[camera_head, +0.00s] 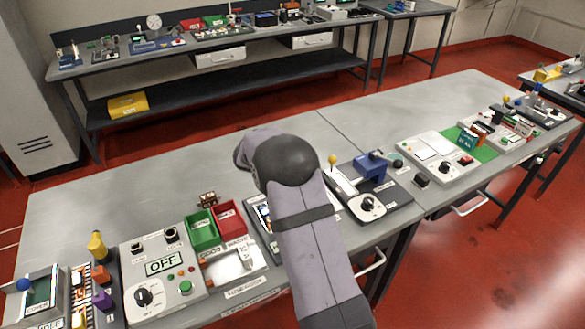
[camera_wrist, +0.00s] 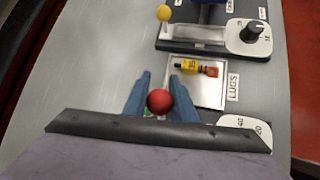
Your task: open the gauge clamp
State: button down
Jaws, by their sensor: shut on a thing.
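In the wrist view, my gripper (camera_wrist: 159,92) has its two blue fingers on either side of a round red knob (camera_wrist: 159,102) and is shut on it. The fingertips reach past the knob toward a tray. What the knob is fixed to is mostly hidden by my gripper, and no label in view names it as the gauge clamp. In the head view, my arm hides the gripper and the knob.
Just beyond the fingertips is a metal tray (camera_wrist: 209,88) marked LUGS, holding a yellow and red piece (camera_wrist: 195,68). Beyond it stands a unit with a yellow-knobbed lever (camera_wrist: 164,14) and a black dial (camera_wrist: 252,32). Bare grey bench (camera_wrist: 95,70) lies to the left.

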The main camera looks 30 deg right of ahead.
jog(key=shift+d, duration=0.1)
jog(key=shift+f+y, duration=0.1)
jog(key=shift+y, duration=0.2)
jog(key=c, duration=1.5)
grip_release()
jog(key=shift+d, duration=0.1)
jog(key=shift+o, duration=0.2)
jog(key=b+v, duration=0.1)
jog(key=v, duration=0.5)
jog(key=shift+b, duration=0.3)
jog(key=shift+s+a+r, duration=0.2)
jog(key=shift+a+r, duration=0.25)
